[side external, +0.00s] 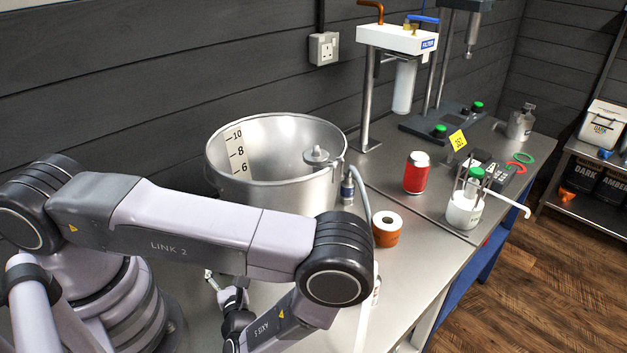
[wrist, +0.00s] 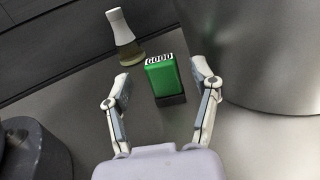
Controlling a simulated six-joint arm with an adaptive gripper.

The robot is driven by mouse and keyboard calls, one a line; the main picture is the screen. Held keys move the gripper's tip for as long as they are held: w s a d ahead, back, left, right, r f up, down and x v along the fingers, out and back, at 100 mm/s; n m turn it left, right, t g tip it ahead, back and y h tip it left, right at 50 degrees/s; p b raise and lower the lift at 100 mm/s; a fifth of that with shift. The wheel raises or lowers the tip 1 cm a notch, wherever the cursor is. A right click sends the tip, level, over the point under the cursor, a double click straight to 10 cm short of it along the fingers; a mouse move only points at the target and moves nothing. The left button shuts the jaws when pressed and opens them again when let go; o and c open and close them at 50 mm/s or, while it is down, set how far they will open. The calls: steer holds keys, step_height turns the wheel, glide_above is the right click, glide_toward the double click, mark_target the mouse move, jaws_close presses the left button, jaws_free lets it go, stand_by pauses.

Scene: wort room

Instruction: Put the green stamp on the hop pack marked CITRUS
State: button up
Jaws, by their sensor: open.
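The green stamp (wrist: 163,77) stands on the metal worktop in the wrist view, with a dark base and the word GOOD on its far edge. My gripper (wrist: 160,88) is open, with one finger on each side of the stamp's near end and a gap to it on both sides. In the side external view my gripper (side external: 232,298) is partly hidden behind my arm, and the stamp cannot be made out there. No hop pack marked CITRUS can be made out in either view.
A large steel pot (side external: 215,165) stands close to the right of my gripper in the wrist view. A small bottle (wrist: 124,38) stands behind the stamp. A tape roll (side external: 386,232), a red can (side external: 416,175) and a white pot of tools (side external: 463,212) stand farther along the worktop.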

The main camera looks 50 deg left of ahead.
steer(key=shift+o, duration=0.5)
steer(key=v, duration=0.4)
steer(key=shift+d, duration=0.1)
steer(key=shift+x, duration=4.05)
jaws_close()
steer(key=shift+r, duration=0.1)
